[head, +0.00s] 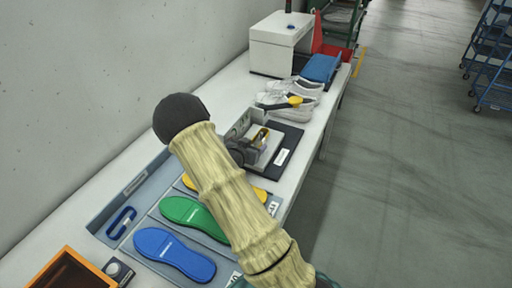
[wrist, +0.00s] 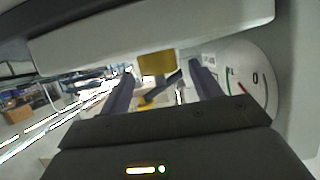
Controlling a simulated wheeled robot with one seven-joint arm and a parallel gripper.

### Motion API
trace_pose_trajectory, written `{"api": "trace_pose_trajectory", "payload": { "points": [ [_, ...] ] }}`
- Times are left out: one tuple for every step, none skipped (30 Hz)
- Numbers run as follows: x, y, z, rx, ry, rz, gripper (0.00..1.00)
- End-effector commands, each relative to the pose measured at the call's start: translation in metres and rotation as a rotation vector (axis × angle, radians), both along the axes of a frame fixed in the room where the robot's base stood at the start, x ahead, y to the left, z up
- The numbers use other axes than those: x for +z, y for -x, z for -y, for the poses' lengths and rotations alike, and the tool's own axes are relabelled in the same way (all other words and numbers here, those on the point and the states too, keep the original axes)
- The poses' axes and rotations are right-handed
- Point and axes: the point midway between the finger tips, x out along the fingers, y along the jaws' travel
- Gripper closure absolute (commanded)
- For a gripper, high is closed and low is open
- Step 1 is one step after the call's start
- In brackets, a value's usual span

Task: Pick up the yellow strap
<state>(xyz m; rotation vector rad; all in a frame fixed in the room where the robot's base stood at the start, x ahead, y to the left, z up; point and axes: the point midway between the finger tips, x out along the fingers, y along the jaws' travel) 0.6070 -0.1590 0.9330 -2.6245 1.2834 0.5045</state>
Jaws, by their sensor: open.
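A yellow block (wrist: 157,62) and a smaller yellow piece (wrist: 147,101) show between and beyond the fingers. I cannot tell which of them is the strap. Nothing is visibly held.
Green (head: 194,216) and blue (head: 174,254) insoles lie in a grey tray (head: 106,222), with a yellow one partly hidden. White shoes (head: 280,97) with a yellow-topped item stand behind the board. A white box (head: 281,45) is farther back.

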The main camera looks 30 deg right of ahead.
Motion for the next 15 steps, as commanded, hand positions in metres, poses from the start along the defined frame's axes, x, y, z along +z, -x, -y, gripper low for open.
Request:
{"api": "trace_pose_trajectory", "payload": {
  "points": [
    [-0.0078, 0.0017, 0.0018, 0.000, 0.003, -0.012, 0.36],
    [-0.0082, 0.0016, 0.0017, 0.000, 0.002, -0.012, 0.36],
    [-0.0084, 0.0015, 0.0015, 0.002, 0.003, -0.013, 0.36],
    [-0.0087, 0.0016, 0.0014, 0.002, 0.003, -0.013, 0.36],
    [-0.0089, 0.0016, 0.0012, 0.002, 0.003, -0.015, 0.36],
    [-0.0092, 0.0018, 0.0013, 0.002, 0.003, -0.015, 0.36],
    [-0.0094, 0.0019, 0.0016, 0.001, 0.003, -0.015, 0.36],
    [-0.0096, 0.0021, 0.0019, 0.000, 0.002, -0.015, 0.36],
    [-0.0098, 0.0022, 0.0023, 0.000, 0.002, -0.015, 0.36],
    [-0.0099, 0.0022, 0.0024, 0.000, 0.002, -0.015, 0.36],
    [-0.0101, 0.0022, 0.0022, 0.000, 0.002, -0.015, 0.36],
    [-0.0101, 0.0021, 0.0015, 0.001, 0.002, -0.016, 0.36],
    [-0.0102, 0.0021, 0.0009, 0.003, 0.002, -0.016, 0.36],
    [-0.0103, 0.0020, 0.0002, 0.003, 0.002, -0.016, 0.36],
    [-0.0104, 0.0019, -0.0005, 0.004, 0.003, -0.016, 0.36]
  ]
}}
